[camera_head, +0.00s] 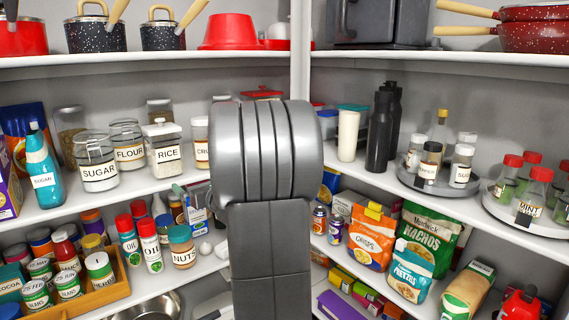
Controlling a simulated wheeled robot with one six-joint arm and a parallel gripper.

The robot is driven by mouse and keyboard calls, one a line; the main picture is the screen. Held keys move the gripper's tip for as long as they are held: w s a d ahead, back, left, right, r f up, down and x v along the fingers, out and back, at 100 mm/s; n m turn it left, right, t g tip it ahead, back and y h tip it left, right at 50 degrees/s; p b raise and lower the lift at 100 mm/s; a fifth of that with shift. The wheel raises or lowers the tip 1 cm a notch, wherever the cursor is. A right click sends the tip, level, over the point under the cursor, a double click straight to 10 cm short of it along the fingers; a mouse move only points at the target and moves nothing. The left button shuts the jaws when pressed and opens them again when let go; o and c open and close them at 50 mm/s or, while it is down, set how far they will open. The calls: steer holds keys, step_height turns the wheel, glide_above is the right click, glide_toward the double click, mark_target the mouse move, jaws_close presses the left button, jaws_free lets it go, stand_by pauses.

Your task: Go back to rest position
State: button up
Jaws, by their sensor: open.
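My grey arm (268,190) stands upright in the middle of the head view, in front of the corner where the shelves meet. Its rounded upper joint and the link below it show. My gripper and its fingers do not show in this view, so nothing held can be seen. The arm hides the middle of the shelves behind it.
Corner shelves hold a sugar jar (97,162), a rice jar (162,150), a black bottle (380,130), a nachos bag (428,235), a crisps bag (370,238) and a wooden crate (117,287). Pots (88,35) stand above. Little free room shows between shelves and arm.

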steer(key=shift+w+d+f, duration=0.1)
steer(key=shift+d+f, duration=0.2)
steer(key=shift+f, duration=0.45)
steer(key=shift+w+d+f, duration=0.1)
steer(key=shift+d+f, duration=0.15)
steer(key=shift+f, duration=0.45)
steer(key=shift+s+b, duration=0.15)
steer(key=shift+b, duration=0.15)
